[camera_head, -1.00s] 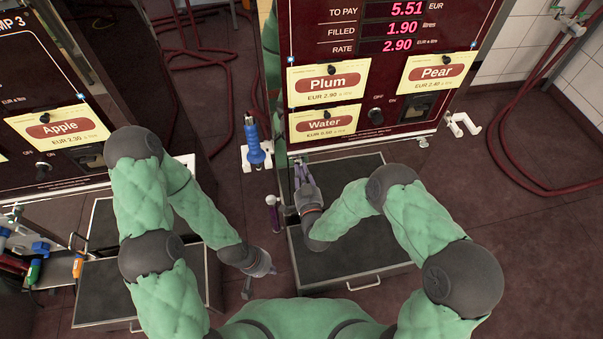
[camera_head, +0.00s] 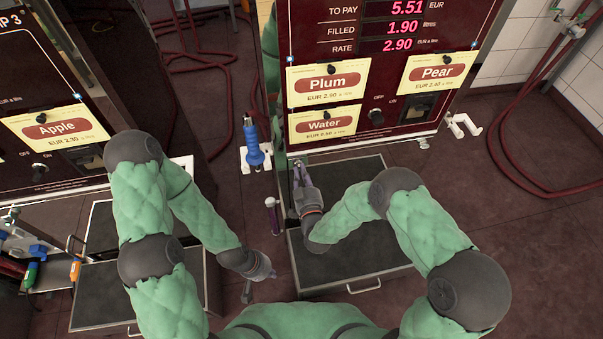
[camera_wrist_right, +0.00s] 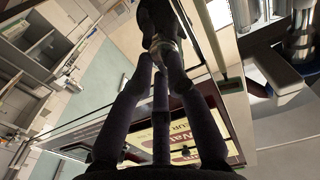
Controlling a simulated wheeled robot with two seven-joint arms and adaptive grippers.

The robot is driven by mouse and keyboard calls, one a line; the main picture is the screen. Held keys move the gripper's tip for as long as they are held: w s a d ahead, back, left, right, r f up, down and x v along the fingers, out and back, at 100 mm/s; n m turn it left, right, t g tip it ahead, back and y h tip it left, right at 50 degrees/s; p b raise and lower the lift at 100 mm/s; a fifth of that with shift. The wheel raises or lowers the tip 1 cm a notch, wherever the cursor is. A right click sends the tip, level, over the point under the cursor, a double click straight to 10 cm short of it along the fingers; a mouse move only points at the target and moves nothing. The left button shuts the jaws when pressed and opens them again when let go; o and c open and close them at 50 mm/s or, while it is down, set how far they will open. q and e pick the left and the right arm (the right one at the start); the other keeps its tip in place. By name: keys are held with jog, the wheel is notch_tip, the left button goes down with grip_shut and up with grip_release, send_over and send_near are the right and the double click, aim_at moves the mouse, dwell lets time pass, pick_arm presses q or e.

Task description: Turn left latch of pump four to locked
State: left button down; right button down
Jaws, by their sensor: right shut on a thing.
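Pump four's dark red panel (camera_head: 350,128), with Plum, Pear and Water cards, stands at the top centre. My right gripper (camera_head: 297,165) is at the panel's lower left edge, beside the Water card. In the right wrist view its fingers (camera_wrist_right: 162,62) close together on a dark, partly shiny piece (camera_wrist_right: 165,42) by the cabinet edge, which I take to be the left latch. The fingers hide most of it, so I cannot tell its turn angle. My left gripper (camera_head: 260,284) is open and empty, low at the centre, away from the pump.
A blue-handled nozzle (camera_head: 252,145) stands left of pump four. A purple cylinder (camera_head: 272,215) stands just left of the dark drawer (camera_head: 350,225) below the panel. Pump three, with its Apple card (camera_head: 57,127), is at the left. Red hoses (camera_head: 500,150) hang at the right.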

jog(key=c, duration=1.2)
grip_release()
jog(key=s, duration=0.4)
jog(key=s+d, duration=0.1)
jog(key=s, duration=0.3)
jog(key=s+d, duration=0.1)
jog(key=s, duration=0.2)
jog(key=shift+s+d, duration=0.2)
jog(key=shift+s, duration=0.2)
